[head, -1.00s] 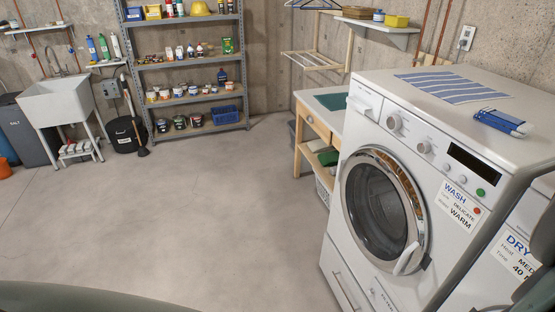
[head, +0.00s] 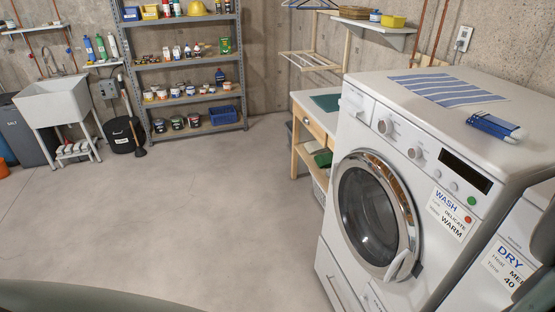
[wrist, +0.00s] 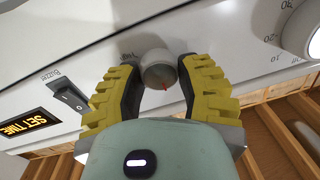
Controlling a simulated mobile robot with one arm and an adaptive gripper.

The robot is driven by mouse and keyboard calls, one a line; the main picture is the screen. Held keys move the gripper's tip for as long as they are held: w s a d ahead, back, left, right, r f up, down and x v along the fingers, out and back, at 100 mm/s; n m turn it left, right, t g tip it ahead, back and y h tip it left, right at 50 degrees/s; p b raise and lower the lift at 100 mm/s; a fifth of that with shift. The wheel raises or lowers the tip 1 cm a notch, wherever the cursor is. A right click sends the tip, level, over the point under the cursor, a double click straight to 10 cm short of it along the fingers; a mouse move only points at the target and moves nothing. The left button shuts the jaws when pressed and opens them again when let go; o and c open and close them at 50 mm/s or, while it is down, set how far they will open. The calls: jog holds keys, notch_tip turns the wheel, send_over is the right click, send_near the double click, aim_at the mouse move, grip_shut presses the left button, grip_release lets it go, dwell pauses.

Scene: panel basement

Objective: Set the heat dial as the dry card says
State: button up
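The dry card (head: 511,264) is on the white dryer front at the right edge of the head view. It reads DRY, Heat, "ME…" and Time 40; its right side is cut off. A narrow gap seems to show at the left finger; contact at the right one is unclear.
The washer (head: 345,190) stands beside the dryer. The floor (head: 180,210) is clear.

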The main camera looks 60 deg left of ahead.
grip_shut()
jog(key=shift+m, duration=0.3)
jog(key=shift+f+m+h+b, duration=0.1)
jog(key=shift+m+h+b, duration=0.25)
jog(key=shift+m+b, duration=3.15)
jog(key=shift+f+m+h+b, duration=0.25)
jog(key=shift+m+b, duration=1.2)
jog(key=shift+m, duration=3.95)
jog(key=shift+r, duration=0.1)
